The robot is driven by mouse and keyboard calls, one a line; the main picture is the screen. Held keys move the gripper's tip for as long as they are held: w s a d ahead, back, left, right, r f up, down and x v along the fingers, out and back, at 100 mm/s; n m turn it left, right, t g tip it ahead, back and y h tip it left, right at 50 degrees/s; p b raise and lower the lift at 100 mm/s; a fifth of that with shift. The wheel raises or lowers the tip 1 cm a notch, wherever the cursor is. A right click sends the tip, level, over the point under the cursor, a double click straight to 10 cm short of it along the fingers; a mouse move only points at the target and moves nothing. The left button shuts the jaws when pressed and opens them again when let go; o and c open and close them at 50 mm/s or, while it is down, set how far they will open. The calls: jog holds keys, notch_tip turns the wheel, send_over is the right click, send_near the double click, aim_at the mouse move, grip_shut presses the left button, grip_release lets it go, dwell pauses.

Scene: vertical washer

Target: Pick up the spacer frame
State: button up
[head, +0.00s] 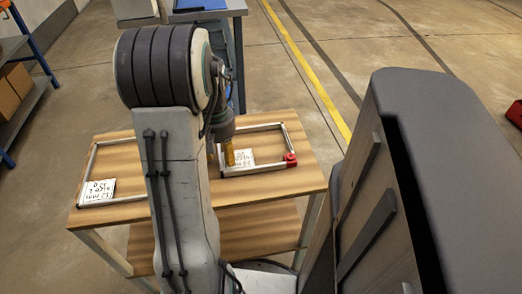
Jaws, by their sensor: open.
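Two thin metal frames lie flat on a wooden table (124,153). The right spacer frame (258,127) has a red piece (290,159) at its near right corner. The left spacer frame (88,172) is partly hidden behind my arm. I cannot tell which one the task means. My gripper (220,152) has yellow fingers and is open. It points down at the left end of the right frame. My arm hides part of it, and I cannot tell whether it touches the frame.
White printed labels lie near the left frame's corner (97,191) and inside the right frame (242,157). A dark, bulky body with a grey top (430,100) stands close at right. A grey bench (225,12) is behind the table. Shelving with boxes (16,83) is at left.

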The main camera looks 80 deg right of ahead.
grip_shut()
dwell(0.4)
jog(key=shift+r, duration=0.1)
jog(key=shift+r+p, duration=0.35)
jog(key=shift+r, duration=0.4)
jog(key=r, duration=0.1)
jog(key=r+p, duration=0.1)
jog(key=r, duration=0.1)
jog(key=shift+w+d+r, duration=0.1)
jog(key=shift+w+d, duration=0.15)
jog(key=shift+d, duration=0.1)
jog(key=w+d+r+p, duration=0.4)
jog(key=w+d+r, duration=0.2)
jog(key=d, duration=0.2)
jog(key=shift+w+d, duration=0.2)
jog(key=shift+d, duration=0.1)
